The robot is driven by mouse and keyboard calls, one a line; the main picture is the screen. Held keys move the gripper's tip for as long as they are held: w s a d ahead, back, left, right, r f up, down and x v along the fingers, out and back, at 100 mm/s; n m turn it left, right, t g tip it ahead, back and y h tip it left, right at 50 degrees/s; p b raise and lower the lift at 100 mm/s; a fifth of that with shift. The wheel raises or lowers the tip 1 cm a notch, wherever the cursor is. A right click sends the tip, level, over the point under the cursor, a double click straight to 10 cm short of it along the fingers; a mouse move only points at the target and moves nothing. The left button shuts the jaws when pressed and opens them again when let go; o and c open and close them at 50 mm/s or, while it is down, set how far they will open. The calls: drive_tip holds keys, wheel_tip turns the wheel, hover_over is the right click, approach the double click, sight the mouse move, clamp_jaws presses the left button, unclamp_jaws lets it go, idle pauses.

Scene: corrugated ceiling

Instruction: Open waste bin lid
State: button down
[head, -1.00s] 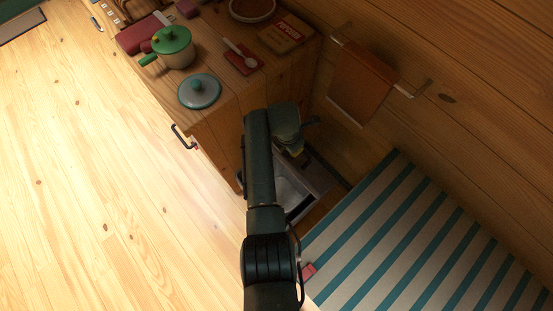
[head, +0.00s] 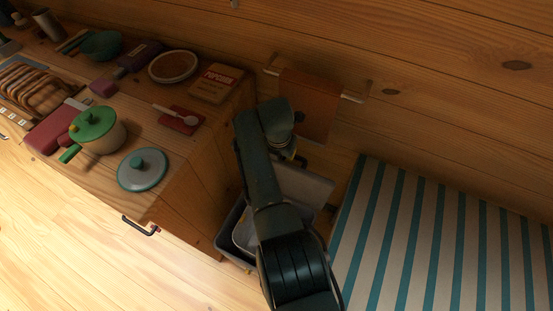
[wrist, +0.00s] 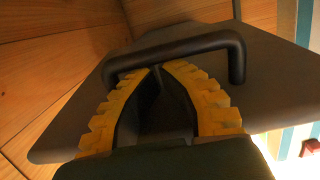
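The waste bin (head: 228,245) stands on the floor between the counter and the striped bench, partly hidden by my arm. Its grey lid (head: 312,187) is raised and tilted back toward the wall, and part of the bin's opening shows. In the wrist view the lid (wrist: 75,120) fills the middle, with a black bar handle (wrist: 195,45) across it. My gripper (wrist: 158,68) has yellow ridged fingers whose tips come together at the handle's bar, tucked by it rather than clearly pinching it. In the head view the gripper (head: 294,157) is mostly hidden by my wrist.
The wooden counter (head: 190,165) at left holds a green-lidded pot (head: 98,132), a loose pot lid (head: 142,169) and other items. A brown towel (head: 305,103) hangs on a wall rail behind the bin. The striped bench (head: 430,235) is close at right. Floor at lower left is clear.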

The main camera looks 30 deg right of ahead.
drive_tip(key=shift+d+r, duration=0.1)
wheel_tip(320, 180, up, 9)
drive_tip(key=w+d+b, duration=0.2)
drive_tip(key=shift+d+b, duration=0.3)
drive_tip(key=shift+d, duration=0.05)
drive_tip(key=shift+r, duration=0.15)
